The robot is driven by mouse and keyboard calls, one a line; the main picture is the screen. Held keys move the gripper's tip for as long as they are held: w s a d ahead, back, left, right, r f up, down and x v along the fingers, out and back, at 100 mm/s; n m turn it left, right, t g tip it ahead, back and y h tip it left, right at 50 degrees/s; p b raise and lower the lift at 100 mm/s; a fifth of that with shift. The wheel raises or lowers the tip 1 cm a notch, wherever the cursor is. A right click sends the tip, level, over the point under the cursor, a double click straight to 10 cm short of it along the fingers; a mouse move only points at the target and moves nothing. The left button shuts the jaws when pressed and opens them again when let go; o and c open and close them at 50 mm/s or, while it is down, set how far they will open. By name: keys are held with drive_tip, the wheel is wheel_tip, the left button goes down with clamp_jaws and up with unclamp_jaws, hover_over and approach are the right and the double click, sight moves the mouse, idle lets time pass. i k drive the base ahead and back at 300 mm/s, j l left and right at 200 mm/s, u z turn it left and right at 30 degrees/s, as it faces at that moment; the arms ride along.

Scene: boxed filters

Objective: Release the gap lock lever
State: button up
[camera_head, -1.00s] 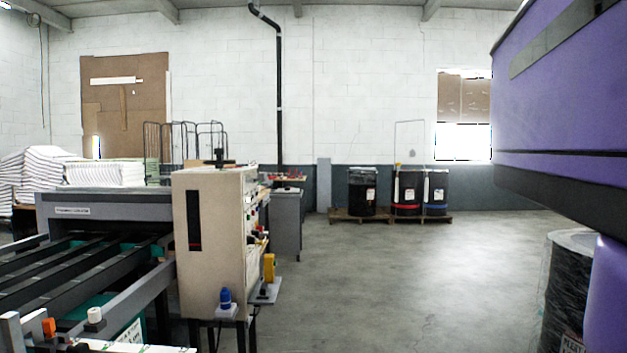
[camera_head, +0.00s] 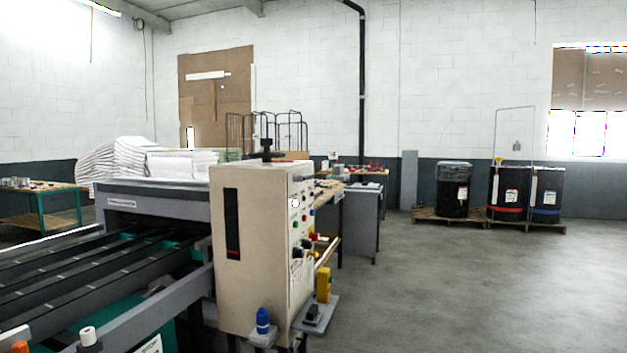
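A beige control cabinet (camera_head: 240,255) stands at the end of a roller or belt machine (camera_head: 110,260), left of the middle. Its right side carries several coloured buttons and dark knobs (camera_head: 297,252). A black knob or handle (camera_head: 267,148) stands up on its top. A yellow part (camera_head: 323,285) and a small black part (camera_head: 313,315) sit on a grey plate low at its right. A blue-capped part (camera_head: 262,321) is at its foot. I cannot tell which of these, if any, is the gap lock lever. My gripper is not in view.
Open concrete floor (camera_head: 450,290) lies right of the cabinet. Dark drums (camera_head: 454,190) stand on pallets by the back wall. A grey cabinet (camera_head: 362,218) and a bench are behind the control cabinet. A green-legged table (camera_head: 40,205) is at far left.

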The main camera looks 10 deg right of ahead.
sight(299, 178)
drive_tip(key=i+l, duration=0.4)
drive_tip(key=i+l+z, duration=0.1)
drive_tip(key=i+l, duration=0.25)
drive_tip(key=i, duration=0.3)
drive_tip(key=i+l, duration=0.35)
drive_tip(key=i, duration=0.15)
drive_tip(key=i+l, duration=0.35)
drive_tip(key=i, duration=0.2)
drive_tip(key=i+l+z, duration=0.1)
drive_tip(key=i+l, duration=0.25)
drive_tip(key=i, duration=0.15)
